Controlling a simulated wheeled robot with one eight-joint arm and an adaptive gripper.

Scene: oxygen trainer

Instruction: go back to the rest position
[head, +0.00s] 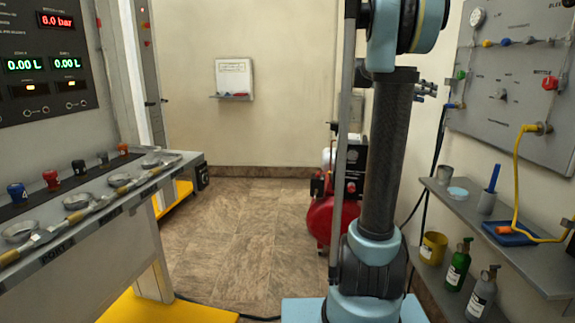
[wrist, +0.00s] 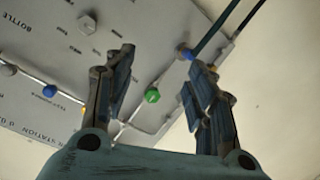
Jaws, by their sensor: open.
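My gripper (wrist: 158,98) is open and empty in the wrist view, its two dark fingers spread apart. Behind them is the grey bottle panel, with a green knob (wrist: 152,95) showing between the fingers and a blue knob (wrist: 49,91) to the left. In the head view the gripper shows only in small part (head: 426,90), to the right of my upright arm and in front of the wall panel (head: 510,120). No contact between the fingers and the panel can be made out.
A shelf (head: 500,235) below the panel holds a cup, a blue tray (head: 510,234) and a yellow hose (head: 518,180). Bottles (head: 458,265) stand lower. A red compressor (head: 325,210) is behind my arm. A console (head: 90,200) stands left. The middle floor is clear.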

